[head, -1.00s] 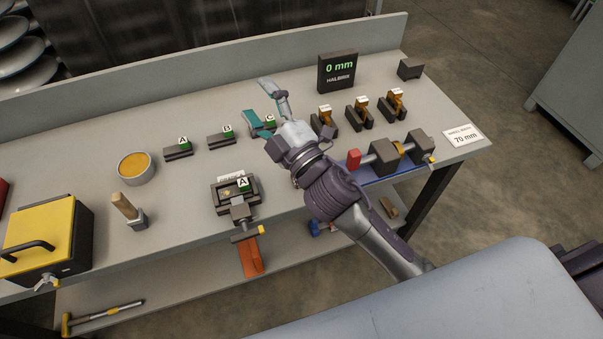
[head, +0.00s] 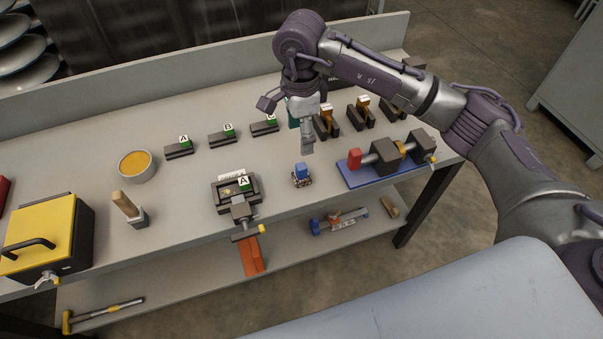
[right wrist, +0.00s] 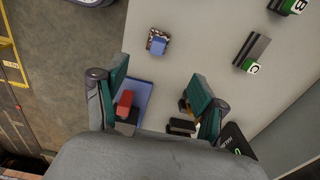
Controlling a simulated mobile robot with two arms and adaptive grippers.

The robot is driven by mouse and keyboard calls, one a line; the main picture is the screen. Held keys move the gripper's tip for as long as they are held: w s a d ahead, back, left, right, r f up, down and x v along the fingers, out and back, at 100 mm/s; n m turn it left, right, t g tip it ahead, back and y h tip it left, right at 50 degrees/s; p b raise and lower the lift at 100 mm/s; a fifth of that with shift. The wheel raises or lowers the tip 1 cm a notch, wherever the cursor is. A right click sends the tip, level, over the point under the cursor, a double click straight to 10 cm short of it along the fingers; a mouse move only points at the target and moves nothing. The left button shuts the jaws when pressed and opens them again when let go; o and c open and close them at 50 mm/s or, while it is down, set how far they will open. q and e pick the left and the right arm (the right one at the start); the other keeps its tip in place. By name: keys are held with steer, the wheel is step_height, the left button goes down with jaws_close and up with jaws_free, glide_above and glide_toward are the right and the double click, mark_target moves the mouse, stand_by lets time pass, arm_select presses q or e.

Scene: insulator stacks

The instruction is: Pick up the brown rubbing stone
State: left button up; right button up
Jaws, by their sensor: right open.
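A tan-brown block (head: 390,207) lies near the right end of the lower shelf; it is the most plainly brown, stone-like piece I see, but I cannot confirm it is the rubbing stone. A small speckled block with a blue top (head: 301,175) stands on the table; it also shows at the top of the right wrist view (right wrist: 158,41). My right gripper (head: 307,146) points down above the table, behind and above the speckled block. Its teal fingers show spread in the right wrist view (right wrist: 160,90), with nothing held. My left gripper is out of view.
A blue-based fixture (head: 350,178) with a red end stands right of the speckled block. A clamp marked A (head: 240,190) stands left. Labelled holders (head: 329,121) and dark blocks line the back. A bowl (head: 136,167) and a yellow case (head: 45,240) are farther left.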

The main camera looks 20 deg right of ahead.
mark_target(301, 166)
step_height(301, 166, down, 8)
steer(key=shift+p, duration=0.65)
steer(key=shift+s+f+p, duration=0.15)
steer(key=shift+f+p, duration=0.15)
steer(key=shift+f, duration=0.25)
step_height(301, 166, down, 4)
steer(key=shift+s+r+p, duration=0.1)
steer(key=shift+r+p, duration=0.05)
steer(key=shift+p, duration=0.45)
steer(key=shift+f, duration=0.35)
steer(key=c, duration=1.3)
steer(key=shift+r, duration=0.1)
